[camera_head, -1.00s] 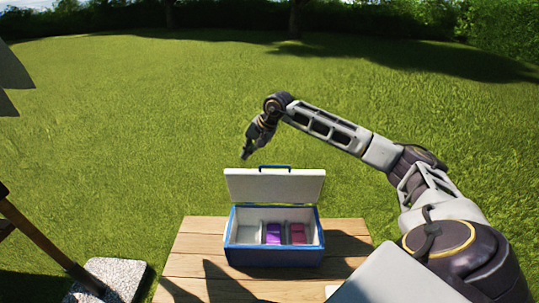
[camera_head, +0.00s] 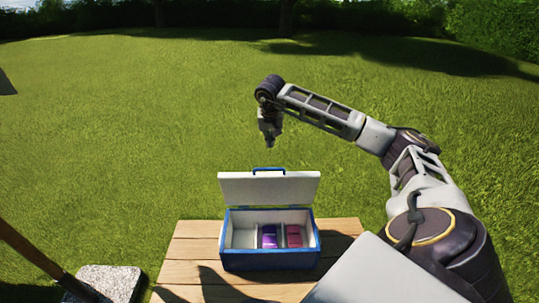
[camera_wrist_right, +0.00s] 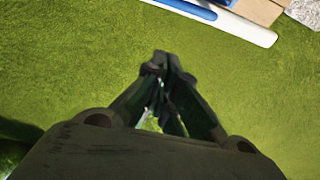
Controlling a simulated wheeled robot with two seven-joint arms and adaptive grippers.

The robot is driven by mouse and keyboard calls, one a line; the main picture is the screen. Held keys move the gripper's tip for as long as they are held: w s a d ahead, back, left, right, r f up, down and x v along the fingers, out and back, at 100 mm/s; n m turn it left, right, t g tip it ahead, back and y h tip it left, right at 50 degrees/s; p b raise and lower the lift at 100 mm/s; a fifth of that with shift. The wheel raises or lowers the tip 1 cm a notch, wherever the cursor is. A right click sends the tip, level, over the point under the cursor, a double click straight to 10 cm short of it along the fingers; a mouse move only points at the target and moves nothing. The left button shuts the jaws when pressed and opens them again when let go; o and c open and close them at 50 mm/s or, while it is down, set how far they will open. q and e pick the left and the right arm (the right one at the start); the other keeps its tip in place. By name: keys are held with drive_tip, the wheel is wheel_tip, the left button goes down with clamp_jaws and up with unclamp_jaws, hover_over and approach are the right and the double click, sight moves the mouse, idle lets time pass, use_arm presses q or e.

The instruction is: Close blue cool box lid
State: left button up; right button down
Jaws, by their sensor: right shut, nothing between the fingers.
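The blue cool box (camera_head: 270,258) stands on the wooden table, with its lid (camera_head: 270,188) open and upright at the back. The lid's inner side is white, and a blue handle (camera_head: 268,170) shows at its top edge. A purple item (camera_head: 269,238) and a dark pink item (camera_head: 294,237) lie in compartments inside. My right gripper (camera_head: 270,145) is shut and empty, pointing down above and behind the lid, apart from it. In the right wrist view its fingertips (camera_wrist_right: 162,62) meet over grass, with the lid's edge (camera_wrist_right: 230,20) at the top right. My left gripper is not in view.
The wooden table (camera_head: 190,255) has bare room left and right of the box. A pale stone block (camera_head: 108,283) and a wooden pole (camera_head: 30,252) are at the lower left. Open grass (camera_head: 130,130) lies behind the table.

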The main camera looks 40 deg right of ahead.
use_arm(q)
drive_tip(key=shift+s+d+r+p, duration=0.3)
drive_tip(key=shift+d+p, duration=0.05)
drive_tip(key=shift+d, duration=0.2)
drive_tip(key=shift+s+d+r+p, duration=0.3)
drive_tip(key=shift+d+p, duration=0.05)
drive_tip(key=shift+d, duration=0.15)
use_arm(e)
drive_tip(key=shift+s+a+f, duration=0.15)
drive_tip(key=shift+s+f, duration=0.05)
drive_tip(key=shift+f, duration=2.15)
drive_tip(key=shift+s+a+f, duration=0.1)
drive_tip(key=shift+s+f, duration=0.05)
drive_tip(key=shift+f, duration=2.15)
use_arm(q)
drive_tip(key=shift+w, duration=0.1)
